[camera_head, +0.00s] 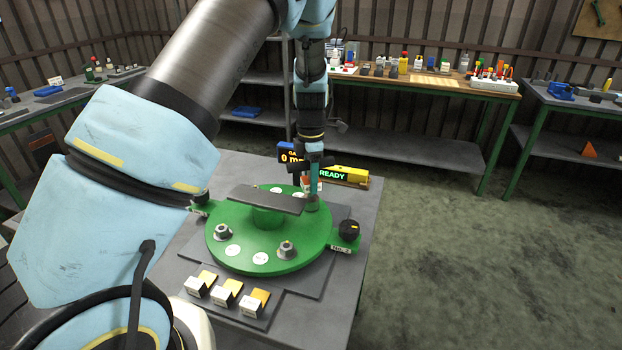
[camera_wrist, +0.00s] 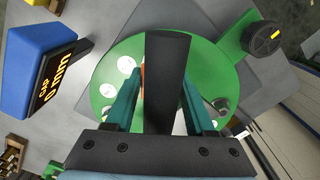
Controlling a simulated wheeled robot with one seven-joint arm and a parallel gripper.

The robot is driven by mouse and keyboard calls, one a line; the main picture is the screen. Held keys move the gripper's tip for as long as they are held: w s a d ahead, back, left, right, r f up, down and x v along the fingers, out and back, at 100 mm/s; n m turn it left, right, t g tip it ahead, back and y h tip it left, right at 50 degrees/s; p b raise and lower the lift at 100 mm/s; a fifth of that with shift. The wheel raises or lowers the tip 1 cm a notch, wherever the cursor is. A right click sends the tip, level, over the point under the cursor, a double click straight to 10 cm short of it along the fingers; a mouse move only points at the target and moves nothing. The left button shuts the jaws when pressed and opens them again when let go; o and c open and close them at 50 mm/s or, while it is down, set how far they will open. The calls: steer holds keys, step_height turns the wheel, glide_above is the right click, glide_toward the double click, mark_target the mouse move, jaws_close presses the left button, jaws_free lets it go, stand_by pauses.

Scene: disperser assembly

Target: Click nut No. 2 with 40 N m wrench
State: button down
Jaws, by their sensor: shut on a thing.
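My gripper (camera_head: 314,188) points down at the back right of the round green disc (camera_head: 290,222). In the wrist view a long dark bar (camera_wrist: 165,55), probably the wrench top, lies between the teal fingers of my gripper (camera_wrist: 162,78). Other nuts (camera_head: 222,232) (camera_head: 286,250) stand on the disc. A "No. 2" label (camera_head: 341,248) is at the right knob (camera_head: 349,230).
A blue gap meter (camera_wrist: 42,70) reads 0 mm behind the disc. Several small boxes with yellow tops (camera_head: 228,292) sit at the front. Open floor (camera_head: 450,260) lies right of the grey table (camera_head: 358,270).

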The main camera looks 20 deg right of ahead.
steer(key=shift+w+n, duration=0.1)
steer(key=shift+n, duration=0.2)
steer(key=shift+r, duration=0.15)
steer(key=shift+r+p, duration=0.3)
steer(key=shift+r, duration=2.1)
